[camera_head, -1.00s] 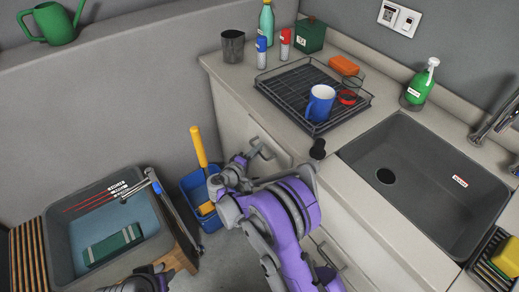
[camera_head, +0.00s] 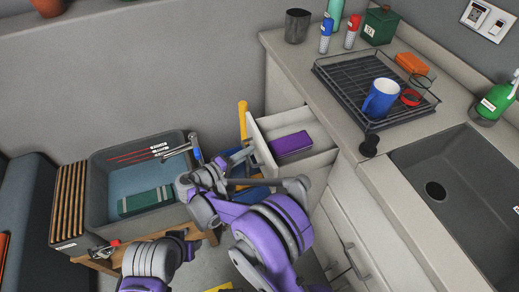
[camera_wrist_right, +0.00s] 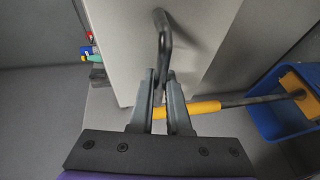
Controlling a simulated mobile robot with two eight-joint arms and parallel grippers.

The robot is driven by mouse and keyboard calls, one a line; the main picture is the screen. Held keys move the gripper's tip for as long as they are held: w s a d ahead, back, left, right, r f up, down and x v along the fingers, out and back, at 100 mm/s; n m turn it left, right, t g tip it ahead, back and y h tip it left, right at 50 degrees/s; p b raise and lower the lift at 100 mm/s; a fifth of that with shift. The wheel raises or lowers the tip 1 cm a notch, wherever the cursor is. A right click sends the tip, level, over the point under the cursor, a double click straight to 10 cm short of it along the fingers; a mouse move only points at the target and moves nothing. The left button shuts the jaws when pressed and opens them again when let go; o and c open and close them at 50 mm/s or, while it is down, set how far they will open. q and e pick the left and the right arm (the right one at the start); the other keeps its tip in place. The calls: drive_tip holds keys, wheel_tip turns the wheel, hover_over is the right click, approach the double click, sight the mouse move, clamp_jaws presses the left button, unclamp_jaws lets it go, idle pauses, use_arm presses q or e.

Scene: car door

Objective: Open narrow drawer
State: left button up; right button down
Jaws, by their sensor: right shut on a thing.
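The narrow drawer (camera_head: 292,124) stands pulled out from the pale cabinet below the counter. A purple box (camera_head: 291,145) lies inside it. In the right wrist view, the dark bar handle (camera_wrist_right: 163,38) rises from between the fingers of my right gripper (camera_wrist_right: 161,78), which is shut on it against the pale drawer front. In the head view my right gripper (camera_head: 226,165) is at the drawer front, and the handle is mostly hidden by it. My left arm (camera_head: 150,262) shows at the bottom; its jaws are not clear.
The counter holds a wire rack (camera_head: 343,93) with a blue mug (camera_head: 382,98), and a sink (camera_head: 455,175). A blue bucket (camera_wrist_right: 283,122) with a yellow-handled tool stands close by the drawer. A grey tub (camera_head: 98,205) stands at left.

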drive_tip(key=shift+s+a, duration=0.2)
drive_tip(key=shift+a, duration=0.45)
drive_tip(key=c, duration=0.9)
unclamp_jaws()
use_arm(q)
drive_tip(key=shift+s+a, duration=0.1)
